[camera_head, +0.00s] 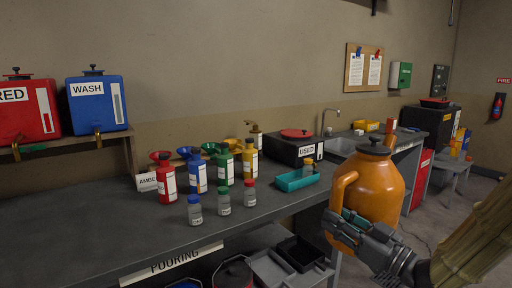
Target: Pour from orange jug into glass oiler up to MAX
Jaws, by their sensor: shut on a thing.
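The large orange jug (383,186) with a dark cap is at the right, in front of the bench's right part. It looks upright and held off the bench. My gripper (346,222) is shut on the jug at its lower left, by the handle (342,188). The exact finger contact is partly hidden. No MAX mark is readable.
Small capped bottles (223,203) stand before several coloured funnel-topped bottles (197,173) on the dark bench (110,228). A black box marked USED (284,149) is behind the tray. Red (30,118) and blue (97,112) tanks stand left. The bench's front left is clear.

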